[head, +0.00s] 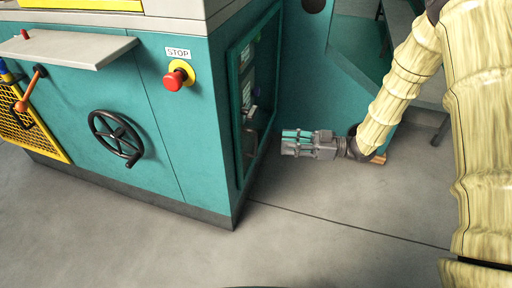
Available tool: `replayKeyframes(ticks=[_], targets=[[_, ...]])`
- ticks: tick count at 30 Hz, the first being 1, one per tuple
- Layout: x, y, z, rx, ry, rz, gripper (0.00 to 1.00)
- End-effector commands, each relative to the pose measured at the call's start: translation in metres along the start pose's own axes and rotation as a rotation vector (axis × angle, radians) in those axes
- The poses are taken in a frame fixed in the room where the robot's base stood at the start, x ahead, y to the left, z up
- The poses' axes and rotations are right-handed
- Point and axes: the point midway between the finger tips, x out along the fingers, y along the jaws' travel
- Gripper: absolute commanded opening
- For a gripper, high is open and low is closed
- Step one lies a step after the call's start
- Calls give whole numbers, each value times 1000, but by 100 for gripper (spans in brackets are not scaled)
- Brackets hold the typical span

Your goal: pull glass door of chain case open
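The chain case (243,165) is set in the right side face of the teal machine, seen at a steep slant. Its glass door has a dark teal frame and looks shut, though the angle makes a small gap hard to judge. Pale labels and small parts show behind the glass. A small dark purplish piece (254,111) shows partway up the door; I cannot tell if it is a handle. My gripper (284,143) is to the right of the door's lower part, pointing left towards it, apparently apart from it. Nothing shows held; its finger opening is unclear.
The machine's front carries a red stop button (175,79), a black handwheel (117,138), a grey shelf (66,48) and a yellow mesh guard (32,122). A teal structure (310,80) stands behind my gripper. Grey floor (330,230) in front is clear.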

Motion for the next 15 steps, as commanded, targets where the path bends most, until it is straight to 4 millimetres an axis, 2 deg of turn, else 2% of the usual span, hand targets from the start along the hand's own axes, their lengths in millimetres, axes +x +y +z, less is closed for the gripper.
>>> replayKeyframes(ticks=[5, 15], targets=[[8, 0, 0, -7, 5, -14, 34], [60, -1, 2, -7, 4, -14, 34]])
